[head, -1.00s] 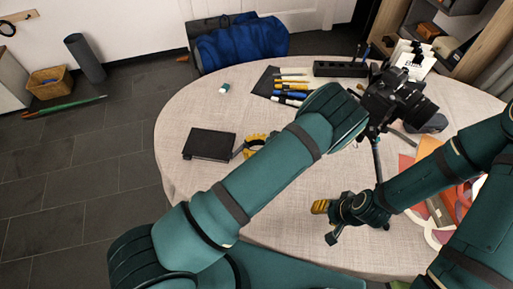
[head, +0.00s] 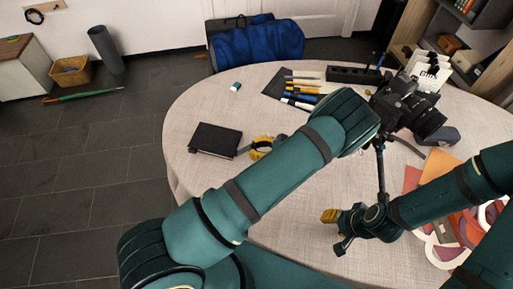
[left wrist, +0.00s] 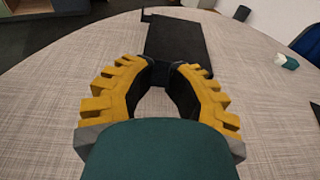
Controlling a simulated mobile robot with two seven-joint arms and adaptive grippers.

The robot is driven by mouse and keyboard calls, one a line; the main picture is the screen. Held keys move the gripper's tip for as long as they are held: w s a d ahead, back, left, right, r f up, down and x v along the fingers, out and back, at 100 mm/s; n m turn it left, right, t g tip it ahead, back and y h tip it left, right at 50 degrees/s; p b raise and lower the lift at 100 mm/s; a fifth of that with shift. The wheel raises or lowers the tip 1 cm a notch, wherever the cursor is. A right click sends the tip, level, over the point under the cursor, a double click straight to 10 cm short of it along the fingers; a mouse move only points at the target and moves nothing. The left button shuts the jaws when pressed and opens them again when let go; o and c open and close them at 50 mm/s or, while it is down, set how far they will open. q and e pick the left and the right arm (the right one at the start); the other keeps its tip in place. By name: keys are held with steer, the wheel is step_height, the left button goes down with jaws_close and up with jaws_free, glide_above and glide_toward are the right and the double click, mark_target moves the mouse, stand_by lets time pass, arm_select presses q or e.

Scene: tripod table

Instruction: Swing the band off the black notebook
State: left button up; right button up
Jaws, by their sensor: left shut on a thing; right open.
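The black notebook (head: 213,140) lies flat near the left side of the round table. It also shows in the left wrist view (left wrist: 180,38), beyond my fingertips. My left gripper (head: 250,148) is at the notebook's right edge, its yellow fingers partly hidden behind my left arm. In the left wrist view its fingertips (left wrist: 164,73) close on something dark and thin at the notebook's near edge. The band is not clearly distinguishable from the black cover. My right gripper (head: 329,216) is open and empty over the table's front part, apart from the notebook.
A camera (head: 408,105) on a small tripod stands at the right. Several pens (head: 302,90) lie on a dark mat at the back, near a black organizer (head: 352,75). A small white-and-teal item (head: 235,87) lies behind the notebook. Coloured papers (head: 445,172) cover the right side.

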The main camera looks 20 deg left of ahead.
arm_select(q)
steer(key=shift+s+a+f, duration=0.1)
steer(key=shift+a+f, duration=0.05)
steer(key=shift+f, duration=0.05)
steer(key=o, duration=0.8)
steer(key=shift+a, duration=0.1)
steer(key=shift+v, duration=3.85)
